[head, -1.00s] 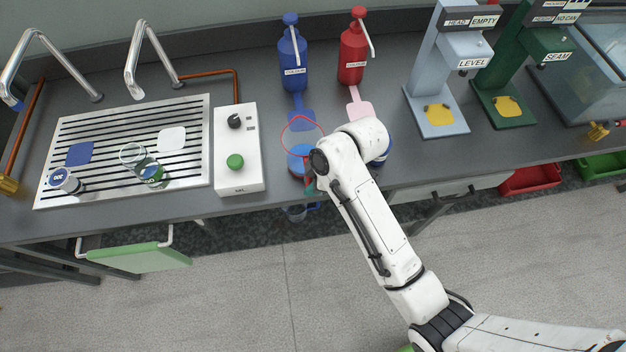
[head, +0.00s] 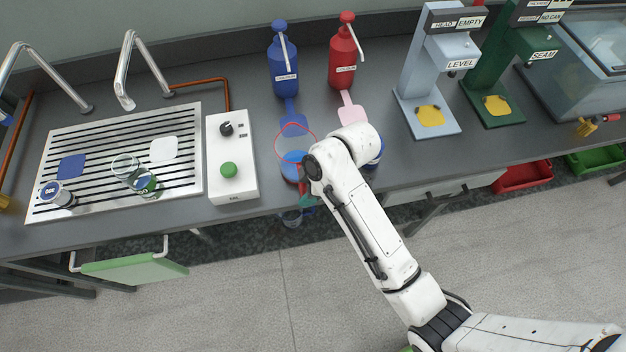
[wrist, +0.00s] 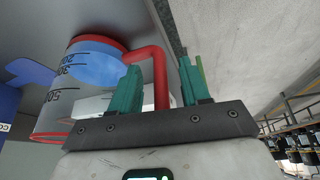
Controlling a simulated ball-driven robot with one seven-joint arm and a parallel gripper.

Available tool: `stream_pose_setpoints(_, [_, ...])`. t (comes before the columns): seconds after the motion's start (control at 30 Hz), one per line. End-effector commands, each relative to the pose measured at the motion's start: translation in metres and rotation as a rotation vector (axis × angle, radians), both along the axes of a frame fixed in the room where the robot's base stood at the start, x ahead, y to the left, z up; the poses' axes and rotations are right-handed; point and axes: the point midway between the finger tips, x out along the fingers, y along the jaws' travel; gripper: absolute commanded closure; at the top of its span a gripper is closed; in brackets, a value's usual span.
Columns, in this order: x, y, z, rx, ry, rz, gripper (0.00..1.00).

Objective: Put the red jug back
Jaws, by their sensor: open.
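The red jug (head: 294,141) is clear, with a red rim and handle and blue liquid inside. It stands near the counter's front edge, in front of the blue pad, partly hidden by my arm in the head view. In the wrist view the jug (wrist: 62,98) shows dark scale marks, and its red handle (wrist: 160,70) passes between my fingers. My gripper (wrist: 158,88) is open, one teal finger on each side of the handle; I cannot tell whether either touches it. In the head view my gripper (head: 304,197) is mostly hidden beside the jug.
Blue (head: 283,70) and red (head: 342,60) pump bottles stand behind, with blue (head: 293,122) and pink (head: 352,115) pads. A white control box (head: 231,175) and a drain rack (head: 100,120) holding glasses lie left. Light-blue (head: 425,75) and green (head: 495,75) machines stand right.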

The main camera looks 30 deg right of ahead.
Motion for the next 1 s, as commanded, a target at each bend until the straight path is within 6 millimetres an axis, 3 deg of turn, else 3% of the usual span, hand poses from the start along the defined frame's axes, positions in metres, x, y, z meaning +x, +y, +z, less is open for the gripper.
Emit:
stream_pose_setpoints(0.6, [-0.022, -0.036, 0.097, 0.001, -0.003, -0.002, 0.54])
stream_pose_setpoints(0.8, [-0.026, -0.041, 0.109, 0.001, -0.001, -0.001, 0.54])
stream_pose_setpoints(1.0, [-0.028, -0.041, 0.108, 0.0, 0.005, -0.01, 0.54])
